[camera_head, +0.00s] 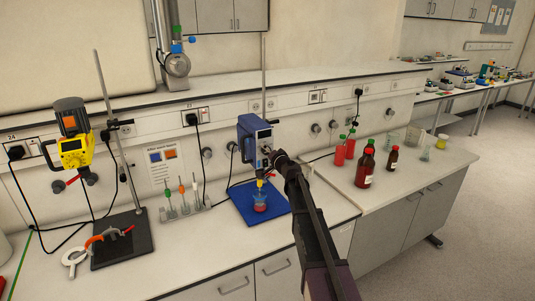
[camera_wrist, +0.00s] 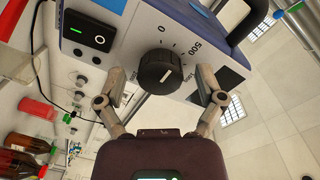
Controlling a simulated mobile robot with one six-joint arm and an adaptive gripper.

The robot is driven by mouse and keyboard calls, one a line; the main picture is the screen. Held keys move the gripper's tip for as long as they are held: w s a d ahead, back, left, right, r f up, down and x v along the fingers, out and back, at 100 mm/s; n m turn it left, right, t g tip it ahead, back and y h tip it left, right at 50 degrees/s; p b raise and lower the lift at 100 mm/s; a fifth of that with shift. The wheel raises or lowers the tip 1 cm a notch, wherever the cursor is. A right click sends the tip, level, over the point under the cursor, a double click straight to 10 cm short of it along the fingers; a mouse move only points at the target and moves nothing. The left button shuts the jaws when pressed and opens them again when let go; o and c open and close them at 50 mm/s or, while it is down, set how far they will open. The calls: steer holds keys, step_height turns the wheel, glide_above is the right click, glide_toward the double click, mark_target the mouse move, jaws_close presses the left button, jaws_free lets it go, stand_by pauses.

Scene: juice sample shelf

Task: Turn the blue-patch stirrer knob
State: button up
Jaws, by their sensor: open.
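I see gaps between the fingers and the knob. In the head view my gripper (camera_head: 277,158) reaches the stirrer's front and hides the knob.
A black switch (camera_wrist: 90,32) sits beside the knob. A yellow stirrer (camera_head: 72,150) stands at left on its own stand. Bottles with red caps (camera_head: 365,167) stand on the counter right of my arm.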

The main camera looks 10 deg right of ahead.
steer(key=shift+m, duration=0.4)
